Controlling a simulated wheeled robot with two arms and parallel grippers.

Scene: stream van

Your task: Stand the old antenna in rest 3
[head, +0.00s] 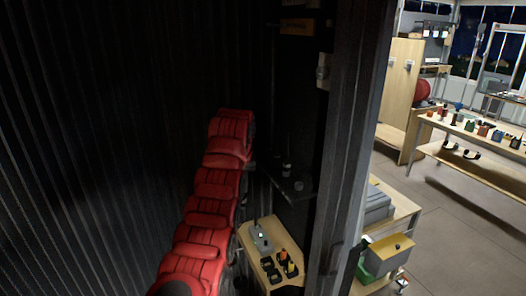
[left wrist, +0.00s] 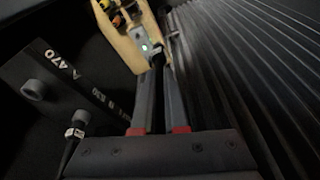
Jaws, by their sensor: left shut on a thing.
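In the left wrist view my left gripper (left wrist: 158,68) is shut, with its long grey fingers around a dark thing that is hard to make out. It fits the old antenna, but its shape is mostly hidden in shadow. The fingertips appear close to a grey device with a green light (left wrist: 145,46). In the head view my red left arm runs up the middle, and its gripper is lost in the dark. No rest numbered 3 can be read. My right gripper is not in view.
A wooden shelf (head: 282,232) carries the grey device and several small yellow and black items. A ribbed wall (head: 90,120) stands close to the left.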

